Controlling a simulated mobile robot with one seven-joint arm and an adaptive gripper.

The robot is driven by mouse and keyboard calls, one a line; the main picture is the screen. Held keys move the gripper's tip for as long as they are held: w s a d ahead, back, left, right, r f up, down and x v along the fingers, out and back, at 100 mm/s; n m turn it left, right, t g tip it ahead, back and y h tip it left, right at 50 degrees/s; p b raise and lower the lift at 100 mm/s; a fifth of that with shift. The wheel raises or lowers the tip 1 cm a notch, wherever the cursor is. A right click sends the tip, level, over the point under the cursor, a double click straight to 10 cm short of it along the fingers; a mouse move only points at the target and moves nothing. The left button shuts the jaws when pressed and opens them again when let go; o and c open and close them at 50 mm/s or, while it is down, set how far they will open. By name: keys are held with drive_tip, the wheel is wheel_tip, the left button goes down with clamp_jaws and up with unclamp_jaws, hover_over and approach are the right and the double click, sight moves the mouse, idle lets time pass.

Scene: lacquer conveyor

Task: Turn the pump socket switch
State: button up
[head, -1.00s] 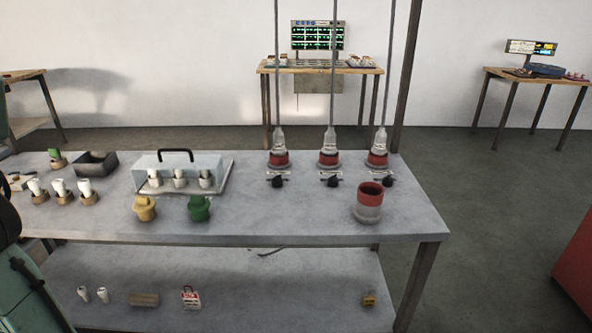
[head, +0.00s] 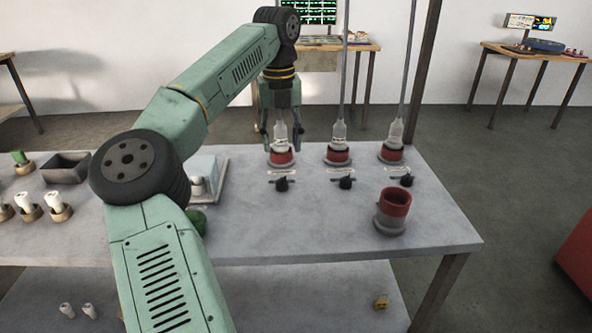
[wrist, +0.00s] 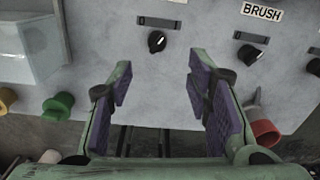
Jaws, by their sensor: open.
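Three black rotary switches stand in a row on the grey bench top: left (head: 282,184), middle (head: 346,183) and right (head: 406,181). Each is in front of a red-and-grey socket with a plug and cable. A BRUSH label (wrist: 262,11) is by the middle socket; no readable label names the pump. My gripper (head: 282,128) is open and empty, by the left plug (head: 281,140) in the head view. In the wrist view, the left switch (wrist: 157,41) lies beyond the gap between the fingertips (wrist: 158,78), apart from them. The middle switch (wrist: 250,55) is right of the fingers.
An empty red-and-grey socket (head: 394,205) stands near the bench's right front. A clear-covered box (head: 207,170) and a green plug (wrist: 59,106) are to the left. Hanging cables rise from the plugs. The bench front between the green plug and the empty socket is clear.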

sight(281, 178)
wheel_tip(281, 178, down, 11)
drive_tip(key=shift+s+a+r+p, duration=0.1)
drive_tip(key=shift+a+r+p, duration=0.05)
drive_tip(key=shift+p, duration=0.7)
clamp_jaws()
